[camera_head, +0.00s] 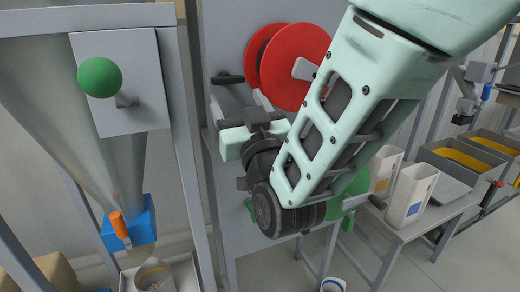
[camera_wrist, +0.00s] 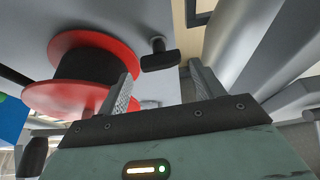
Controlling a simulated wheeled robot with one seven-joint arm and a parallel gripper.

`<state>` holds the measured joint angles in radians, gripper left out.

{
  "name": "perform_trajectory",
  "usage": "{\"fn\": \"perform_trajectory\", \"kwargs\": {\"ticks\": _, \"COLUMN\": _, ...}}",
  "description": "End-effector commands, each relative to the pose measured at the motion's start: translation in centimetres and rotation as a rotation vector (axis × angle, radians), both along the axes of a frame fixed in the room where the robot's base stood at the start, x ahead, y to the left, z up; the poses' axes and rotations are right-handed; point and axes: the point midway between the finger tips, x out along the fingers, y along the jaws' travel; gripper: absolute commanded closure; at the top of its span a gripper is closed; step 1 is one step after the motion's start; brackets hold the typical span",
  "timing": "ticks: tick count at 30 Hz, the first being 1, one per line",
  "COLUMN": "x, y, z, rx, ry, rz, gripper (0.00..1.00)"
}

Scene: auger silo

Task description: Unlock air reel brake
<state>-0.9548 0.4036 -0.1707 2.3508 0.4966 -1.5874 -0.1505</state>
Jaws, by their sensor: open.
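The air reel (camera_head: 292,62) has red discs and is mounted on a grey upright panel (camera_head: 225,30). My arm hides its right side. The wrist view shows the red reel (camera_wrist: 65,97) with a dark drum at left. A black handle (camera_head: 228,78) sticks out of the panel left of the reel. It shows as a T-shaped handle (camera_wrist: 160,57) in the wrist view. I cannot tell for sure that it is the brake. My gripper (camera_head: 235,97) is open and empty, just below the handle. In the wrist view, the handle appears between and beyond the fingertips (camera_wrist: 160,70), apparently untouched.
A grey post (camera_head: 185,120) and a hopper with a green knob (camera_head: 99,77) and blue outlet (camera_head: 130,224) stand at left. At right, a table (camera_head: 400,235) holds white containers (camera_head: 412,195). Grey bins with yellow contents (camera_head: 462,160) are beyond it.

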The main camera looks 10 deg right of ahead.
Motion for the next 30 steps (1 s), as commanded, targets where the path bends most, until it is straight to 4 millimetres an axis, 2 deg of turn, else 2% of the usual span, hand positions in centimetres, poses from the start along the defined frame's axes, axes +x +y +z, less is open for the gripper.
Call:
{"fn": "perform_trajectory", "kwargs": {"ticks": 1, "x": -1.2, "y": -0.3, "z": -0.8, "rx": -0.002, "ry": 0.002, "rz": 0.004, "gripper": 0.33}}
{"fn": "perform_trajectory", "kwargs": {"ticks": 8, "x": -6.0, "y": -1.7, "z": -2.9, "rx": -0.002, "ry": 0.003, "rz": 0.004, "gripper": 0.33}}
{"fn": "perform_trajectory", "kwargs": {"ticks": 30, "x": -10.1, "y": -3.0, "z": -4.9, "rx": 0.004, "ry": -0.002, "rz": -0.002, "gripper": 0.33}}
